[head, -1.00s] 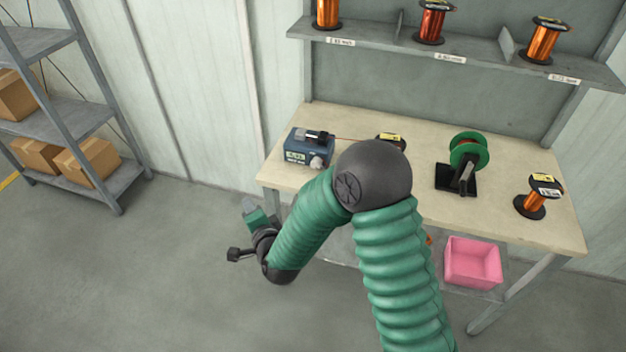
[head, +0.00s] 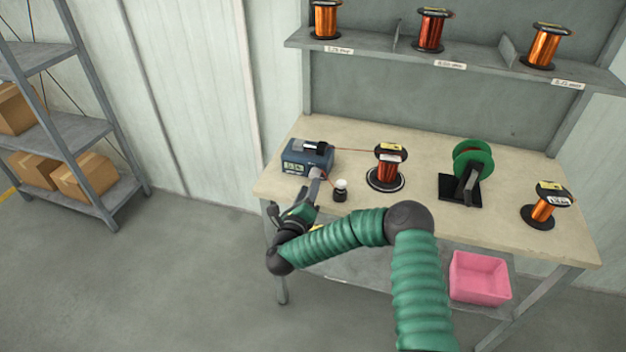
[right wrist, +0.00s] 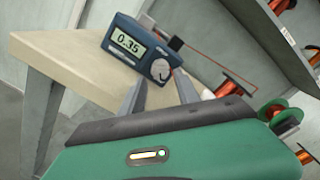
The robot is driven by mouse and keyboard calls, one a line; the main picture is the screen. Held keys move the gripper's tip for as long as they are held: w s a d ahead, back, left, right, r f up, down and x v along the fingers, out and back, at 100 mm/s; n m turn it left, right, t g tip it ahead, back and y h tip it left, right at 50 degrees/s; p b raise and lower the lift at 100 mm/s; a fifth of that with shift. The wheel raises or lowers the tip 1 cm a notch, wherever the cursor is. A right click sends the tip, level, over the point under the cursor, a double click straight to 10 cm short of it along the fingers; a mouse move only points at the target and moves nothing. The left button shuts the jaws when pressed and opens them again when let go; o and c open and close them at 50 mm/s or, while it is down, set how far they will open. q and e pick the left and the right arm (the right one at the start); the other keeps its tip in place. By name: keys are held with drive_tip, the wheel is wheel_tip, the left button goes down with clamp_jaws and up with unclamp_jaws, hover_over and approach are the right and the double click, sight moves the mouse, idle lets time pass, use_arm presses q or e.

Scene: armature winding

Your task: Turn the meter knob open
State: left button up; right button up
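The blue meter (head: 296,160) sits at the left end of the workbench; it also shows in the right wrist view (right wrist: 122,38), its display reading 0.35. Its round grey knob (right wrist: 161,70) is on the right of its front face. My right gripper (head: 315,180) is at the bench's front left edge, close in front of the meter. In the right wrist view its two fingers (right wrist: 161,92) are apart, and the knob shows beyond the gap between them. I cannot tell whether they touch it. In the head view the fingers largely hide the knob. My left gripper is out of view.
A small black, white-topped container (head: 340,190) stands just right of the gripper. A copper spool (head: 390,168), a green reel on a stand (head: 472,160) and another spool (head: 543,208) stand farther right. A thin wire runs from the meter toward the copper spool.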

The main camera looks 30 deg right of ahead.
sight(315, 174)
drive_tip(key=x, duration=0.4)
drive_tip(key=shift+w+d, duration=0.2)
drive_tip(key=shift+w, duration=0.15)
drive_tip(key=shift+c, duration=0.2)
clamp_jaws()
